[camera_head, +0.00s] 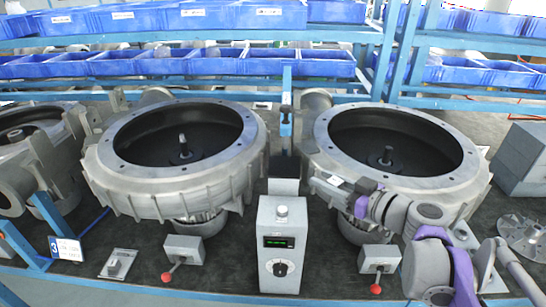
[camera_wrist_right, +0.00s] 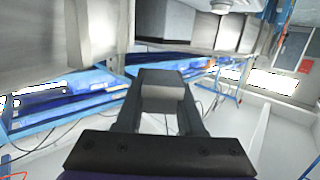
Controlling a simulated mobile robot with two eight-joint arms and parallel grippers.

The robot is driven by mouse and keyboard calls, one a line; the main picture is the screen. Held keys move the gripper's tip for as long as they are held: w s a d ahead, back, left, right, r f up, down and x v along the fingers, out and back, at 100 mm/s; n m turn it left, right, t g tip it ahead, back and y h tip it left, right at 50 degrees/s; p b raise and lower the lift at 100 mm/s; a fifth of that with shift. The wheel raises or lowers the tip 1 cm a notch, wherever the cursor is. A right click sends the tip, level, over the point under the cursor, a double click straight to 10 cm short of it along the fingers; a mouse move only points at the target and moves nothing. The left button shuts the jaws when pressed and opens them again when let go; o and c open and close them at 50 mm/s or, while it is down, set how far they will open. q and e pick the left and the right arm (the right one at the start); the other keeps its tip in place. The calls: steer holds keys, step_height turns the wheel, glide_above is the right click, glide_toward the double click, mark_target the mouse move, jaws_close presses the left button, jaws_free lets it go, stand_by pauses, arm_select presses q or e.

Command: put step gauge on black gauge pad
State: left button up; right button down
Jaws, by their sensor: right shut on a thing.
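My right gripper (camera_head: 330,187) reaches in from the right, over the front rim of the right blower housing. In the right wrist view, its fingers (camera_wrist_right: 162,110) are shut on a grey block-like piece (camera_wrist_right: 163,97), which I take to be the step gauge. In the head view the held piece is small and hard to tell from the gripper. A dark flat patch (camera_head: 285,166) lies between the two blowers, behind the control box; I cannot tell whether it is the black gauge pad. My left gripper is not in view.
Two large round blower housings, left (camera_head: 100,165) and right (camera_head: 470,165), fill the bench. A grey control box (camera_head: 282,245) stands front centre, between two red-knobbed lever boxes (camera_head: 183,249) (camera_head: 379,258). A small grey plate (camera_head: 117,264) lies front left. Blue bins (camera_head: 240,62) line the back.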

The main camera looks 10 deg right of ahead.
glide_toward(276, 161)
steer(key=w+a, duration=0.1)
steer(key=w, duration=0.1)
steer(key=w+a+r, duration=0.2)
steer(key=w, duration=0.1)
steer(key=shift+w+r, duration=0.15)
steer(key=shift+w, duration=0.2)
steer(key=x, duration=0.3)
steer(key=shift+w+a+r+p, duration=0.2)
steer(key=shift+w+a+p, duration=0.05)
steer(key=shift+w+p, duration=0.1)
steer(key=shift+d+f, duration=0.15)
steer(key=shift+f, duration=0.65)
steer(key=shift+s+r, duration=0.15)
steer(key=shift+s, duration=0.05)
steer(key=c, duration=0.5)
jaws_free()
steer(key=shift+w+f, duration=0.1)
steer(key=shift+f, duration=0.15)
steer(key=shift+r, duration=0.2)
steer(key=v, duration=1.2)
